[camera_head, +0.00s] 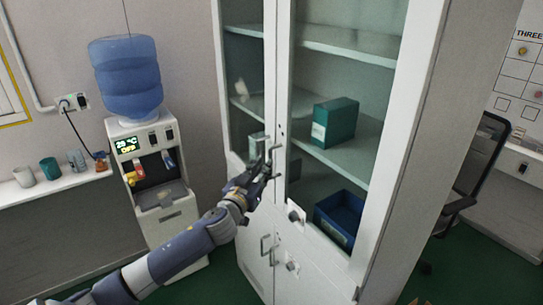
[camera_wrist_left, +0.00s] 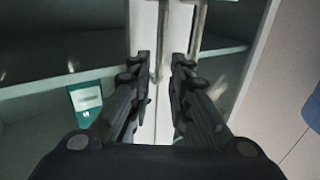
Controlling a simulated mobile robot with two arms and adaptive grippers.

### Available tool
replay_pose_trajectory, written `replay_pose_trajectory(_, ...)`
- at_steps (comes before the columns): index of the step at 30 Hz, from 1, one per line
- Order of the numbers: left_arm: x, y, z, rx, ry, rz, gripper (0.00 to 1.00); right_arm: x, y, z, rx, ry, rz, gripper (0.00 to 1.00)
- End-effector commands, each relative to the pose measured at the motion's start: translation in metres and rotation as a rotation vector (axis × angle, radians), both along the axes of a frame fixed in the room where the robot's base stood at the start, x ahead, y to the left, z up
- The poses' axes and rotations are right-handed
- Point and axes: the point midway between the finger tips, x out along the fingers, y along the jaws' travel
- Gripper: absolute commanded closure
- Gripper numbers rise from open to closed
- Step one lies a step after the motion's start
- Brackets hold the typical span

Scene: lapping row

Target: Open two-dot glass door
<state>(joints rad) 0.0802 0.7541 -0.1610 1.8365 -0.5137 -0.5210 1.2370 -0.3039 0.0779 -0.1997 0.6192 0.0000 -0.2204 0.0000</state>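A tall white cabinet has two glass doors, left (camera_head: 246,75) and right (camera_head: 345,95), both looking shut. Small dark marks show on the frame near the middle seam, but I cannot tell which door carries two dots. My left gripper (camera_head: 268,165) is at the bar handles by the seam. In the left wrist view its fingers (camera_wrist_left: 162,60) are apart. One bar handle (camera_wrist_left: 161,35) lies between the fingertips in the picture, with no clear contact; the other handle (camera_wrist_left: 198,28) is to the right, outside them. My right gripper is not in view.
Behind the glass are a green box (camera_head: 335,122) and a blue bin (camera_head: 341,217). Lower solid doors have their own handles (camera_head: 266,246). A water dispenser (camera_head: 150,170) stands left of the cabinet, an office chair (camera_head: 478,165) right. Green floor shows at lower right.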

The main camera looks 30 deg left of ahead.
Motion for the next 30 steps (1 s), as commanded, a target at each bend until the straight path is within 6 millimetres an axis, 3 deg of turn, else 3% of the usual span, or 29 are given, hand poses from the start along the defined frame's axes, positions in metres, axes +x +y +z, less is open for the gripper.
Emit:
replay_pose_trajectory(6, 0.034, 0.007, 0.003, 0.0, 0.0, 0.002, 0.82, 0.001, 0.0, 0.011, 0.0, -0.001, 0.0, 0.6)
replay_pose_trajectory(12, 0.054, 0.011, 0.001, 0.001, 0.001, 0.002, 0.82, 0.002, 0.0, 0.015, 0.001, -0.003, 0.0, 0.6)
replay_pose_trajectory(26, 0.064, 0.012, -0.001, 0.001, 0.001, -0.001, 0.82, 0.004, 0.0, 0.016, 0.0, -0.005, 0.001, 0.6)
replay_pose_trajectory(30, 0.063, 0.012, -0.001, 0.001, 0.001, 0.0, 1.0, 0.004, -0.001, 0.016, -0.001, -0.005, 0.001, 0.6)
